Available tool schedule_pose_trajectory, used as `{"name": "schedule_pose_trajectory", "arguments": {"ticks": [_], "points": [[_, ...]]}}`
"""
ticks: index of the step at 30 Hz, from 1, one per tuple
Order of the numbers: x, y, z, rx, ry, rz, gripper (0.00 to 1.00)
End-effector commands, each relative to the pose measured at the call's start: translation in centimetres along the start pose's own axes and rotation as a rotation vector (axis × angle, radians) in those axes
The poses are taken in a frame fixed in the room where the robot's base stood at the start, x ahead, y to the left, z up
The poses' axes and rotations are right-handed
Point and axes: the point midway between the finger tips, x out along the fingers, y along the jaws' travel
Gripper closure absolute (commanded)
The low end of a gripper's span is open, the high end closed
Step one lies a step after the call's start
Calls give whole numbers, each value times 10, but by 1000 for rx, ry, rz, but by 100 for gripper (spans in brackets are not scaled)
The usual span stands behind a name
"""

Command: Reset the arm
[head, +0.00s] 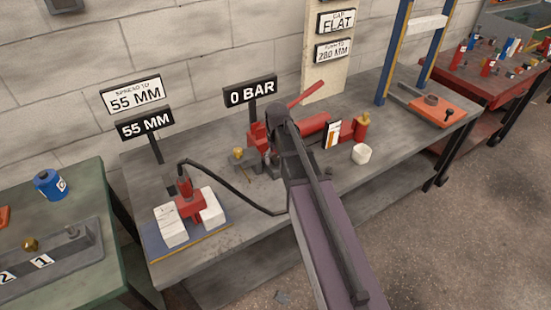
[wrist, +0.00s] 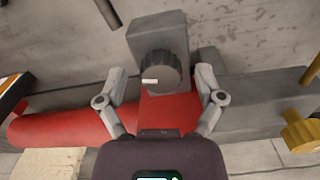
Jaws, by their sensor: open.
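My arm (head: 325,215) reaches from the lower right of the head view to the red hand pump (head: 312,128) on the grey bench. In the wrist view my gripper (wrist: 161,75) is open, its two fingers apart on either side of a dark round knob (wrist: 158,72) with a white pointer mark. The knob sits on a grey block above the red pump body (wrist: 165,113). I cannot tell whether the fingers touch it, and nothing is clearly held. In the head view my arm hides the fingertips and the knob.
The pump's red lever (head: 306,95) rises close behind my arm. A black hose (head: 235,185) runs left to a red spreader (head: 188,207) between white blocks. A "0 BAR" sign (head: 251,93) stands behind. The bench front (head: 250,235) is mostly bare.

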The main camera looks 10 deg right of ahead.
Motion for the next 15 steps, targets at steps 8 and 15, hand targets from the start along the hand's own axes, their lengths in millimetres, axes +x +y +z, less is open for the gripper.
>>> {"name": "schedule_pose_trajectory", "arguments": {"ticks": [8,15], "points": [[-1,-1,3,1,-2,-1,13],[-22,-7,28,23,-2,-1,13]]}}
